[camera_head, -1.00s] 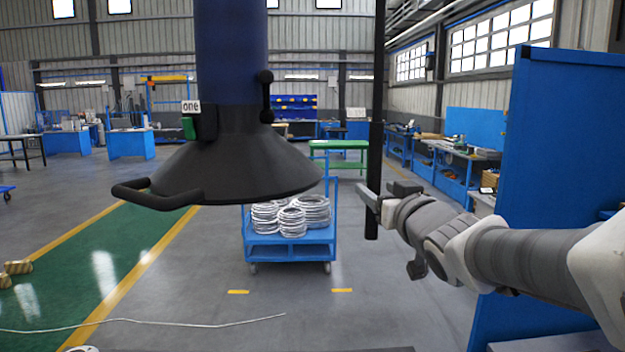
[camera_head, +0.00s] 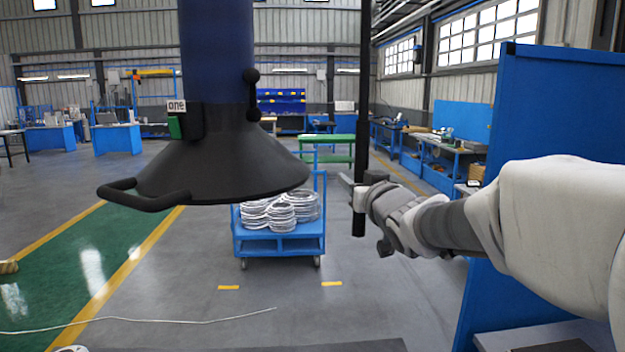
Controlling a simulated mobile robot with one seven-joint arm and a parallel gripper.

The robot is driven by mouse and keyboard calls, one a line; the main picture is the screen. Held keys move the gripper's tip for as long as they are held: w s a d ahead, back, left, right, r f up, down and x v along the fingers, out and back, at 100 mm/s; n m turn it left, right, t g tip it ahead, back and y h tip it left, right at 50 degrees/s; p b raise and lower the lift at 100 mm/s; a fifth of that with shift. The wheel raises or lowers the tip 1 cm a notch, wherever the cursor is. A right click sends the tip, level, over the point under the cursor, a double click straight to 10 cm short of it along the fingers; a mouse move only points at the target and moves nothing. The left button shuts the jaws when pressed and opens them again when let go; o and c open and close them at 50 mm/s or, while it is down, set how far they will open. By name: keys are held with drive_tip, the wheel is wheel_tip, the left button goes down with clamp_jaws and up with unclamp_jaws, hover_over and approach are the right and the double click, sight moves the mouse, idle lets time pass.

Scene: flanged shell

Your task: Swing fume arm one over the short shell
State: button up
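Fume arm one (camera_head: 222,165) hangs from above left of centre. It has a blue duct, a wide black cone hood, a white tag reading "one" and a green part under the tag. A black loop handle (camera_head: 135,197) sticks out at the hood's lower left, and a knobbed black bar (camera_head: 252,93) is on its right side. My gripper (camera_head: 357,187) is right of the hood, apart from it, beside a dark vertical pole. Its fingers are small and partly hidden, so I cannot tell whether they are open. I cannot make out the short shell.
A blue cart (camera_head: 280,243) with coiled white wire stands on the floor behind the hood. A black vertical pole (camera_head: 364,100) hangs by my gripper. A tall blue panel (camera_head: 535,130) bounds the right. A grey surface edge (camera_head: 370,346) shows at the bottom.

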clamp_jaws()
idle(1.1)
